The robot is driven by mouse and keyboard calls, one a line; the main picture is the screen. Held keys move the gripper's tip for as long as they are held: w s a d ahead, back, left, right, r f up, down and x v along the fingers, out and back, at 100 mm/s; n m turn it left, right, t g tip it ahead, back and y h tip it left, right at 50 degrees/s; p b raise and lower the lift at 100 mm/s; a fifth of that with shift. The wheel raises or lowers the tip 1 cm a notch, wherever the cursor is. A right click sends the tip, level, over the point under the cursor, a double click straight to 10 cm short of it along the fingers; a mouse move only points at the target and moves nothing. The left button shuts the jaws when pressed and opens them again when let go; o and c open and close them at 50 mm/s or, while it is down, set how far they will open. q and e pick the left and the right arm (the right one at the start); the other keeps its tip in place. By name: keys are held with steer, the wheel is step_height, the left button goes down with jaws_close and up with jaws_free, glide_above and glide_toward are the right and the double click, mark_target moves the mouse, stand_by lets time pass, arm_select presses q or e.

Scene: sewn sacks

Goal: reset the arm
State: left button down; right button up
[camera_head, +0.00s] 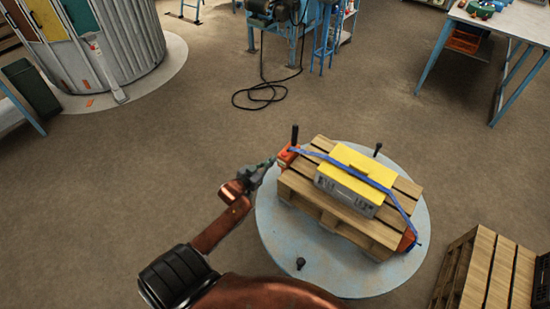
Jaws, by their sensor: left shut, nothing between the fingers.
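My left arm comes in from the lower left, copper-coloured with a black joint. My left gripper (262,168) is shut and empty, at the left end of a wooden pallet (325,213), close to a small orange-red block with a black post (288,156). I cannot tell whether it touches the block. A grey case with a yellow lid (353,171) sits on the pallet. A blue strap (375,186) runs over it from the orange-red block to an orange piece (406,240) at the pallet's right corner. My right gripper is out of view.
The pallet lies on a round pale-blue plate (325,267) with black knobs. Another wooden pallet or crate (485,272) stands at the lower right. A blue-legged workbench (510,25) is at the upper right, a ribbed metal cylinder (130,50) at the upper left. Open brown floor lies between.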

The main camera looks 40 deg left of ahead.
arm_select(q)
steer(key=shift+s, duration=0.1)
stand_by(0.5)
steer(key=s+d+f+g, duration=0.6)
steer(key=s+d+f, duration=0.2)
steer(key=s+d, duration=0.45)
steer(key=s+d+r+m+g+h, duration=0.1)
steer(key=s+d+g, duration=0.25)
steer(key=s, duration=0.65)
steer(key=s+d+g, duration=0.3)
steer(key=s+d, duration=0.1)
steer(key=s, duration=0.6)
step_height(320, 180, down, 27)
steer(key=s+d, duration=0.1)
steer(key=s, duration=0.1)
steer(key=s+f+m+g, duration=0.1)
steer(key=s+f+g, duration=0.1)
steer(key=s+f, duration=1.7)
steer(key=shift+s+d+f+h, duration=0.2)
steer(key=shift+s+h, duration=0.1)
steer(key=shift+s, duration=0.35)
